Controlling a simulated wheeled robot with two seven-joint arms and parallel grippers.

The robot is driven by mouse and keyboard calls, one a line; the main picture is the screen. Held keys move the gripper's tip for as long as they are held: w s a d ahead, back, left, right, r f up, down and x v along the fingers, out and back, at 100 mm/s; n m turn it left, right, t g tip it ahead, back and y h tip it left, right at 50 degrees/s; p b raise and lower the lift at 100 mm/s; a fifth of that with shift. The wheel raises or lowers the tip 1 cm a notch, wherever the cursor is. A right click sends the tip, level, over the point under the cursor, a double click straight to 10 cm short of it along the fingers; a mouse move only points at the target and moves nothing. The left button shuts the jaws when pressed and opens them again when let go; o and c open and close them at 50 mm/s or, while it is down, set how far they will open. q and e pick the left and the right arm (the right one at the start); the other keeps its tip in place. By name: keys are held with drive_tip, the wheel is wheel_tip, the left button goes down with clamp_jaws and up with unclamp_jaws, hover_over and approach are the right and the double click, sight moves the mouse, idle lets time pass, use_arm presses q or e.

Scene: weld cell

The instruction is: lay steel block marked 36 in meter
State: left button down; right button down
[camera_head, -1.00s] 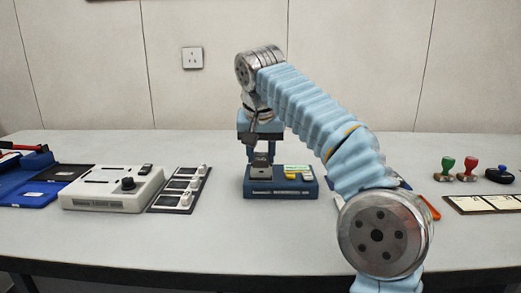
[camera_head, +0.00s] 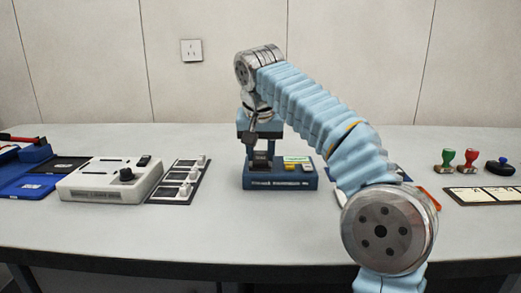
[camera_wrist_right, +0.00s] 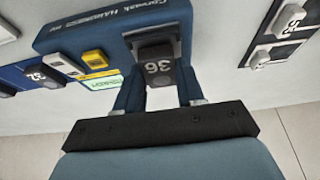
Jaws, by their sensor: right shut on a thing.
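The steel block marked 36 (camera_wrist_right: 158,65) is dark with white digits and sits between the fingers of my right gripper (camera_wrist_right: 158,88). In the head view the block (camera_head: 260,160) is over the left part of the blue meter (camera_head: 280,184). The meter (camera_wrist_right: 75,35) also shows in the wrist view, with hardness lettering, a yellow button and a green display. The block is at the meter's grey seat (camera_wrist_right: 150,30); I cannot tell whether it touches it. My right gripper (camera_head: 260,152) points down, shut on the block. My left gripper is out of view.
Left of the meter are a dark strip with several small blocks (camera_head: 180,182), a white device with a black knob (camera_head: 110,182) and blue trays (camera_head: 32,180). Stamps (camera_head: 470,158) and a card holder (camera_head: 484,195) stand at the right. The front of the table is clear.

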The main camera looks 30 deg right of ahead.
idle(0.8)
drive_tip(key=c, duration=0.6)
unclamp_jaws()
drive_tip(key=shift+f, duration=0.1)
wheel_tip(320, 180, up, 3)
drive_tip(key=p, duration=0.3)
drive_tip(key=shift+r, duration=2)
